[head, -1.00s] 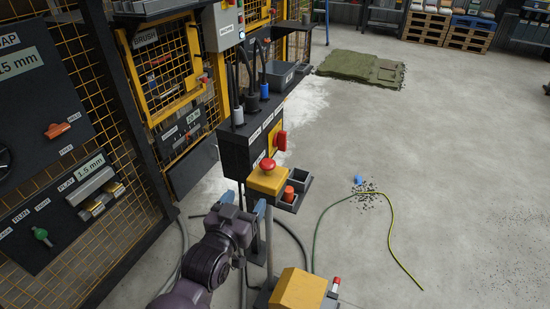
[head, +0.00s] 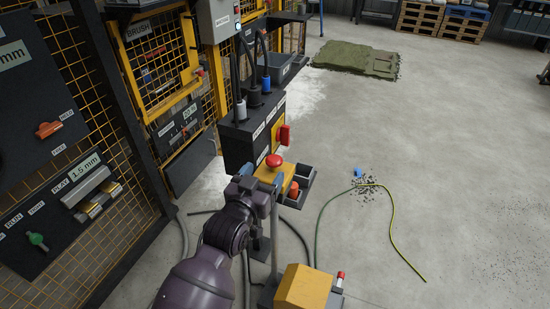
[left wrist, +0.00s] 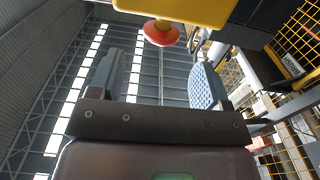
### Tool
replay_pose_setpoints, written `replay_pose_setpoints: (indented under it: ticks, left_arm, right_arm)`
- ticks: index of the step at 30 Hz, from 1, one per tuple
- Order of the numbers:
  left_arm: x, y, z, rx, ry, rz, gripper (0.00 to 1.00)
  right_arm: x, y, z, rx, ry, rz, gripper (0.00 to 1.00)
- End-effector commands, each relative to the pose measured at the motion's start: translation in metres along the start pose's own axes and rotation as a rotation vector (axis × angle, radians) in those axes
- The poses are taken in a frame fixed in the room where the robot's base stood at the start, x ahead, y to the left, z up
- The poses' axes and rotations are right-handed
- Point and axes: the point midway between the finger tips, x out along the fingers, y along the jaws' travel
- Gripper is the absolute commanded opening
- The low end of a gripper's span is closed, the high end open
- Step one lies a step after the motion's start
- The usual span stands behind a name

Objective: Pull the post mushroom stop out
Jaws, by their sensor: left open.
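The red mushroom stop (head: 274,160) sits on top of the yellow box (head: 266,174) of the post. My left gripper (head: 260,181) is at the near side of this box, just below and left of the button in the head view. In the left wrist view, the red mushroom (left wrist: 161,33) shows beyond and between the open fingers (left wrist: 157,78), under the yellow box (left wrist: 185,9) in that picture. The fingers are empty, and no contact with the button shows. My arm and gripper hide part of the box and post. My right gripper is not in view.
A grey tray (head: 306,180) with an orange-red item (head: 294,189) is beside the box. A dark cabinet with a red switch (head: 284,137) and cables stands behind. A second yellow block (head: 303,288) is low in front. A green-yellow cable (head: 391,222) lies on open floor to the right.

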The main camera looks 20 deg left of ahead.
Motion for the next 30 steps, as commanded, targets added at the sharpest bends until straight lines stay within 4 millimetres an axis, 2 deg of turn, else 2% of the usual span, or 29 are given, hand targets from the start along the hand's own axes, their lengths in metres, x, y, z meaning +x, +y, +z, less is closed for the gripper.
replay_pose_setpoints:
  ticks: [9,15,28,30]
  left_arm:
    - [0.044,0.000,0.002,0.000,-0.002,0.000,0.71]
    - [0.061,0.000,0.002,0.000,-0.002,0.000,0.71]
    - [0.068,0.000,0.000,0.000,0.000,-0.001,0.71]
    - [0.067,0.000,0.000,0.000,0.000,-0.001,0.62]
  right_arm:
    - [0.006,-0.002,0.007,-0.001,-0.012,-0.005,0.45]
    - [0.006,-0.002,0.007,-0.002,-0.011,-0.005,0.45]
    - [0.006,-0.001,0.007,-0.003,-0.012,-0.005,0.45]
    - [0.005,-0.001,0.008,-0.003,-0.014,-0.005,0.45]
